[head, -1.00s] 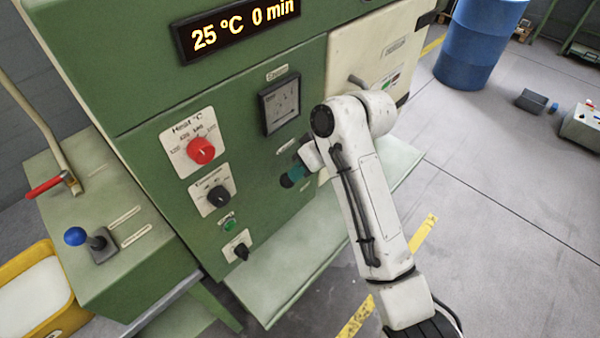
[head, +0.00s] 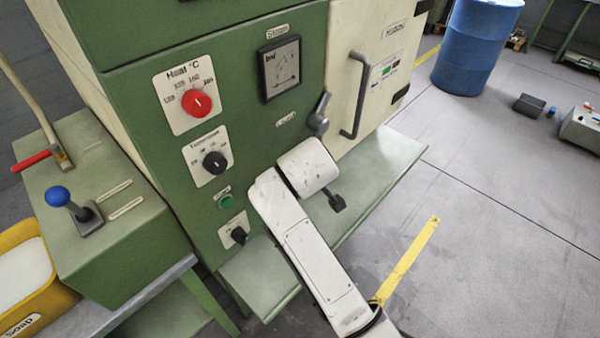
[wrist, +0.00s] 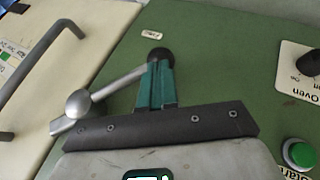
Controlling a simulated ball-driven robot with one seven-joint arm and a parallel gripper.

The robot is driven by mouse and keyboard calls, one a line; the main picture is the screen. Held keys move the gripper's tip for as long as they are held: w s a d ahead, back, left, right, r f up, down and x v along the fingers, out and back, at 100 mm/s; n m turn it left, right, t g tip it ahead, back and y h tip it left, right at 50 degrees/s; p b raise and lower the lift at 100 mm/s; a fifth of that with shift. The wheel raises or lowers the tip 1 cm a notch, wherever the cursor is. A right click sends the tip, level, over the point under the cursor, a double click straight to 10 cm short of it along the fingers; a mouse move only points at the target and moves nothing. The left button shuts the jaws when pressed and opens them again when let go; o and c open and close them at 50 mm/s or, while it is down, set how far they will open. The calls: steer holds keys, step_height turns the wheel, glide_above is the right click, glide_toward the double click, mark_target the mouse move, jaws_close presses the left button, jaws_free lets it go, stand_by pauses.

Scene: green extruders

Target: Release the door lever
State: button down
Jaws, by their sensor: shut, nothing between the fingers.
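The door lever (head: 318,120) is a grey arm on a round hub on the green machine front, just left of the cream door (head: 372,55). In the head view it points upward. In the head view my white arm sits just below the lever and hides the fingers.
A vertical door handle (head: 354,97) stands right of the lever. A green button (head: 226,201), dials and a gauge (head: 280,68) are on the panel to the left. A pale green shelf (head: 385,175) juts out below. A blue barrel (head: 476,45) stands at the back right.

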steer(key=shift+w+d+f+n+t+h+b, duration=0.15)
steer(key=shift+w+d+f+t+h+b, duration=0.25)
steer(key=shift+f+b, duration=0.25)
steer(key=shift+w+d+f+n+t+h+b, duration=0.2)
steer(key=shift+w+d+f+t+b, duration=0.1)
steer(key=shift+w+f+t+b, duration=0.3)
steer(key=shift+w+d+f+n+t+h+b, duration=0.15)
steer(key=shift+w+d+f+t+h+b, duration=0.2)
steer(key=shift+f+b, duration=0.3)
steer(key=shift+d, duration=0.15)
